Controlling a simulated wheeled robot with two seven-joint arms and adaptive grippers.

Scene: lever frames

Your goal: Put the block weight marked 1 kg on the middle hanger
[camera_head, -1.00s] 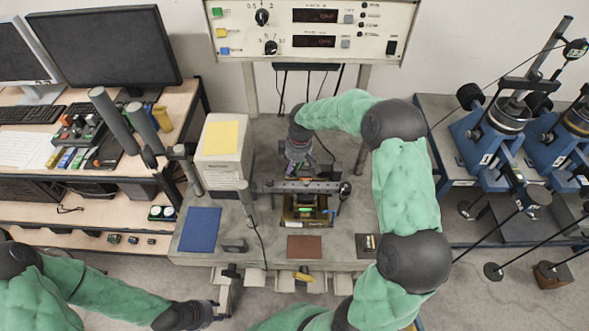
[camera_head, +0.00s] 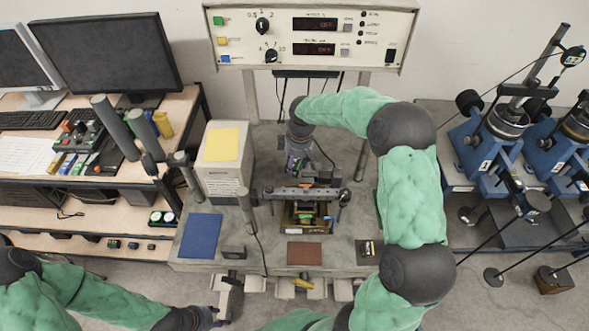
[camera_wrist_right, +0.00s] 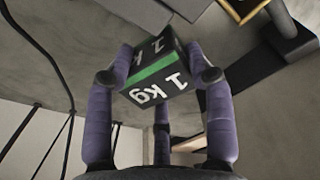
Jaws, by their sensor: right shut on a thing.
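The block weight marked 1 kg (camera_wrist_right: 158,78), dark with a green stripe, is held tilted between the fingers of my right gripper (camera_wrist_right: 162,74) in the right wrist view. In the head view my right gripper (camera_head: 297,162) is over the back of the grey bench; the block cannot be made out clearly there. Thin rods with round dark plates, (camera_head: 493,272) being one, hang by the blue lever frames (camera_head: 482,150) at right. I cannot tell which is the middle hanger. My left gripper (camera_head: 208,316) is low at bottom left, its fingers too small to read.
A brass-coloured device with a crossbar (camera_head: 305,215) stands on the grey bench (camera_head: 345,225) just in front of my right gripper. A control panel (camera_head: 310,35) is behind. A white box (camera_head: 222,160) stands to the left. A brown block (camera_head: 553,280) is at far right.

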